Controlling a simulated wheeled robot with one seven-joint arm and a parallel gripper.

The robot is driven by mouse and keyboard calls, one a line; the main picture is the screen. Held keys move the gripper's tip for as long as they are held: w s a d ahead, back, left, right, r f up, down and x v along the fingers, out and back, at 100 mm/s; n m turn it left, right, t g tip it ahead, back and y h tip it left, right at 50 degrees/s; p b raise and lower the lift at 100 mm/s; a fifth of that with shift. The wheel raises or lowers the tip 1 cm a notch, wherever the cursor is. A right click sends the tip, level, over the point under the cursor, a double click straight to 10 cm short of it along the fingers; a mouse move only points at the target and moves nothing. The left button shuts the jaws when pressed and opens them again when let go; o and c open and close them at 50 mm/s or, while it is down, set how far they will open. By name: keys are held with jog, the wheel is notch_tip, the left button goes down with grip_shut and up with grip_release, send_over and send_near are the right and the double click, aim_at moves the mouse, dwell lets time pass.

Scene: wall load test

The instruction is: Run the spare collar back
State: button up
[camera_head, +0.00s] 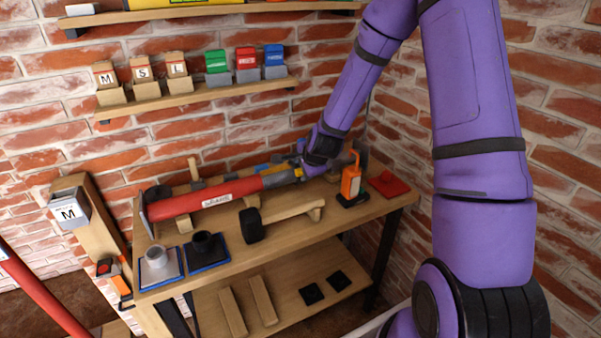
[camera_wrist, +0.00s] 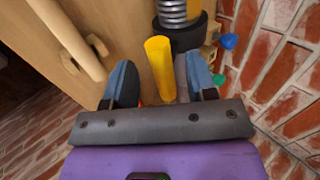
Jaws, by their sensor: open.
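A red tube (camera_head: 205,198) with a white label lies across supports on the bench. The label is too small to read surely. My gripper (camera_head: 303,165) is at the tube's right end, where yellow and blue parts show. In the wrist view, a ribbed grey metal rod (camera_wrist: 172,10) meets a black round part (camera_wrist: 186,36), which may be the collar. A yellow bar (camera_wrist: 160,66) beside it lies between the two blue-grey fingers of my gripper (camera_wrist: 161,84). The fingers are open, with gaps to the bar. My gripper hides the tube's end in the head view.
An orange device (camera_head: 350,183) and a red item (camera_head: 388,185) stand right of my gripper. A black-headed mallet (camera_head: 252,226) lies in front of the tube. Two cylinders on blue-edged plates (camera_head: 158,263) stand at the bench's left. Brick walls close the back and right.

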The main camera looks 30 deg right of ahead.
jog(key=shift+v, duration=2.75)
